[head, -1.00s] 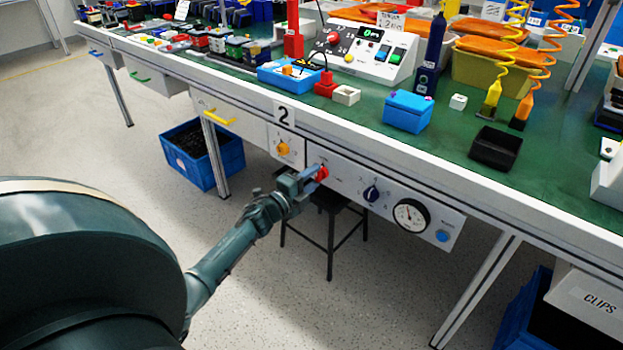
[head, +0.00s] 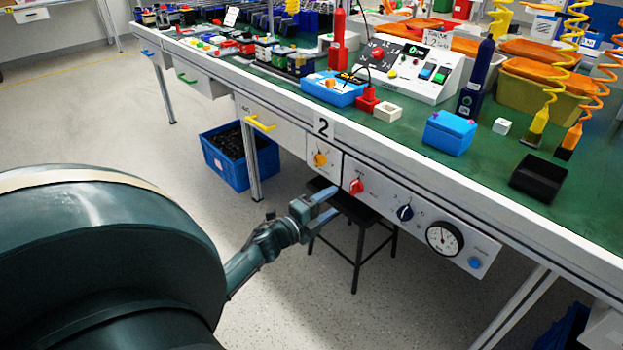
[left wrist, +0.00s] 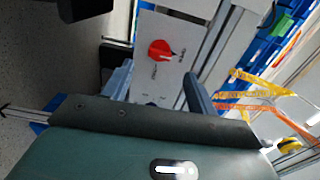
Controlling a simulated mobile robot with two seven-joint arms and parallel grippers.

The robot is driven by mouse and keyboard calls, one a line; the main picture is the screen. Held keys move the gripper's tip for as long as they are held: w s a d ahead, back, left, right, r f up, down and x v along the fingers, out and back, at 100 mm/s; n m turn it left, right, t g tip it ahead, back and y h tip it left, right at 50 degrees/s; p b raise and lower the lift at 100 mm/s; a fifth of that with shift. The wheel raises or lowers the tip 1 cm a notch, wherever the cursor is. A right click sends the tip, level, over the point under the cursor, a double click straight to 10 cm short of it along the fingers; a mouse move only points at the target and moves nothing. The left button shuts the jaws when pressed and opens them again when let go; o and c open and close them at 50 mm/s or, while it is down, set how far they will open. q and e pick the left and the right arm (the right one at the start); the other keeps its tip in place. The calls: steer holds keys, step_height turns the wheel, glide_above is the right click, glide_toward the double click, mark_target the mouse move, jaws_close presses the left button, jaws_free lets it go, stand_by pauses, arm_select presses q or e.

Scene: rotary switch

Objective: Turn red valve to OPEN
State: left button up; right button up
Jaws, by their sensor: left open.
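The red valve (head: 356,187) is a small knob on the white panel under the bench's front edge, between an orange knob and a dark blue knob. My left gripper (head: 329,204) is open and empty, in front of the panel and just left of and below the red valve, apart from it. In the left wrist view the red valve (left wrist: 160,50) shows beyond the gap between the two open fingers (left wrist: 157,74). A pale mark lies on its right side there. The markings around it are too small to read. My right gripper is not in view.
The orange knob (head: 320,159) is left of the valve; the dark blue knob (head: 405,213), a round gauge (head: 444,238) and a blue button (head: 475,262) are right. A black stool (head: 357,236) stands below the panel. A blue crate (head: 226,158) is on the floor.

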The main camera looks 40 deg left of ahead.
arm_select(q)
steer(key=s, duration=0.6)
steer(key=shift+s+a+p, duration=0.15)
steer(key=shift+a+p, duration=0.1)
steer(key=shift+p, duration=0.1)
